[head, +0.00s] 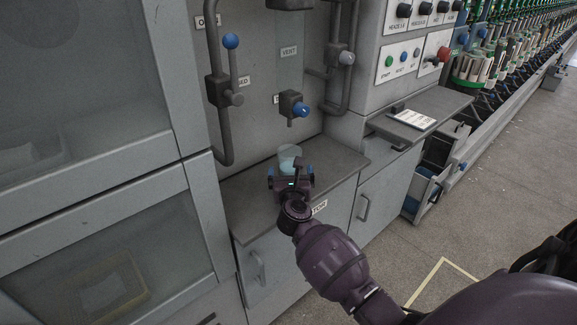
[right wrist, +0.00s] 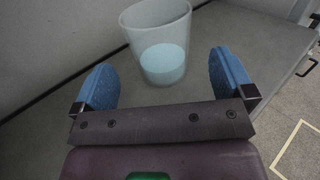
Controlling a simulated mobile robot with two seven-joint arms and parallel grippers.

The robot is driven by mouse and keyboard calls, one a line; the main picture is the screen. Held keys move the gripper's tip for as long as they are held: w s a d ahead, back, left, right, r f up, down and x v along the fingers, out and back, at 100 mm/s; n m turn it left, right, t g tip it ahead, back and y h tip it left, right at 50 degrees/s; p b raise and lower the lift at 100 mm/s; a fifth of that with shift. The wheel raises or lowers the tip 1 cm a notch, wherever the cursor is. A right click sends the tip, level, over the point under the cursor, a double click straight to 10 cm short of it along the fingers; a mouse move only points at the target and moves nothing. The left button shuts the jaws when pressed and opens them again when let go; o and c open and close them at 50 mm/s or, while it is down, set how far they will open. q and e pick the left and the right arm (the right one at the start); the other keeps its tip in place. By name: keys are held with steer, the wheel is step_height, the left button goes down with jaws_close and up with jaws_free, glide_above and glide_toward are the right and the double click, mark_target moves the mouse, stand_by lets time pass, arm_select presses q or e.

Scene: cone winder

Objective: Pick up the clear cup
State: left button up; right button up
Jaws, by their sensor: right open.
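The clear cup (head: 289,155) stands upright on the grey counter (head: 240,205), under a tap with a blue knob. In the right wrist view the cup (right wrist: 160,40) is see-through, with pale blue liquid or a pale blue base in its lower part. My right gripper (head: 291,172) is just in front of the cup. Its two blue fingers (right wrist: 164,80) are apart, and the cup shows between and beyond their tips. My left gripper is not in view.
The tap (head: 294,105) juts from the wall panel above the cup, with grey pipes (head: 217,90) to its left. A glazed cabinet (head: 90,180) stands at the left. A white card (head: 411,119) lies on the counter further right. Open floor lies at the lower right.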

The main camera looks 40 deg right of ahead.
mark_target(290, 169)
steer(key=b+x, duration=0.1)
steer(key=x, duration=0.4)
steer(key=shift+f, duration=0.15)
steer(key=shift+w+d, duration=0.15)
steer(key=shift+w, duration=0.1)
steer(key=c, duration=1)
